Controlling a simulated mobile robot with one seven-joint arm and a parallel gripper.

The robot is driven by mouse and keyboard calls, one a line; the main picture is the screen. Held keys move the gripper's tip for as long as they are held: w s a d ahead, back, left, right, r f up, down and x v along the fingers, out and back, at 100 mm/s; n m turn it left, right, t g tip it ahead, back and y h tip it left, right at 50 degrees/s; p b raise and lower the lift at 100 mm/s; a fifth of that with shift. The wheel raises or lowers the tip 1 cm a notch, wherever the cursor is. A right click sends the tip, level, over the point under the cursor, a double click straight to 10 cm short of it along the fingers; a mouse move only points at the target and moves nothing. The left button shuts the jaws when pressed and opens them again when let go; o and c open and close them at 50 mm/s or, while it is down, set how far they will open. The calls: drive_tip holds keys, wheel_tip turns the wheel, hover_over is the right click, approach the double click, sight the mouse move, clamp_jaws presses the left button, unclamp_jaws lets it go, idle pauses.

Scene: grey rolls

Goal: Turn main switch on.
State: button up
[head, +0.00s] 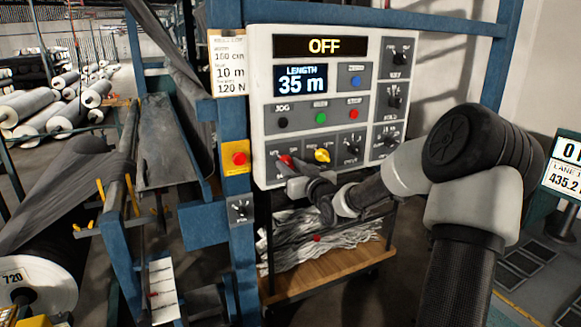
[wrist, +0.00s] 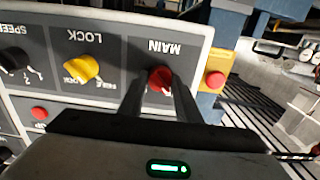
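The grey control panel (head: 262,100) has a display (head: 324,46) that reads OFF. The main switch (wrist: 160,79) is a red rotary knob under the label MAIN, which appears upside down in the wrist view. In the head view the knob (head: 285,160) is at the panel's lower left, partly covered by my gripper. My gripper (wrist: 160,85) is at the knob, with one finger on each side of it. The fingers look spread, with the knob between the tips. Whether either finger touches it is hard to tell.
A yellow LOCK knob (head: 322,156) sits just right of the main switch. A red button on a yellow box (head: 236,158) is on the blue post to the left. A wooden cart (head: 330,268) with grey scraps stands below the panel.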

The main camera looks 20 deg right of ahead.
drive_tip(key=c, duration=0.5)
drive_tip(key=m+p, duration=0.1)
drive_tip(key=m, duration=0.2)
drive_tip(key=shift+r+m, duration=0.1)
drive_tip(key=shift+m, duration=0.2)
drive_tip(key=m+p, duration=0.2)
drive_tip(key=m, duration=0.2)
drive_tip(key=shift+m, duration=0.3)
drive_tip(key=m+p, duration=0.1)
drive_tip(key=m, duration=0.3)
drive_tip(key=shift+m+p, duration=0.3)
drive_tip(key=shift+p, duration=0.05)
drive_tip(key=m+p, duration=0.1)
drive_tip(key=m, duration=0.4)
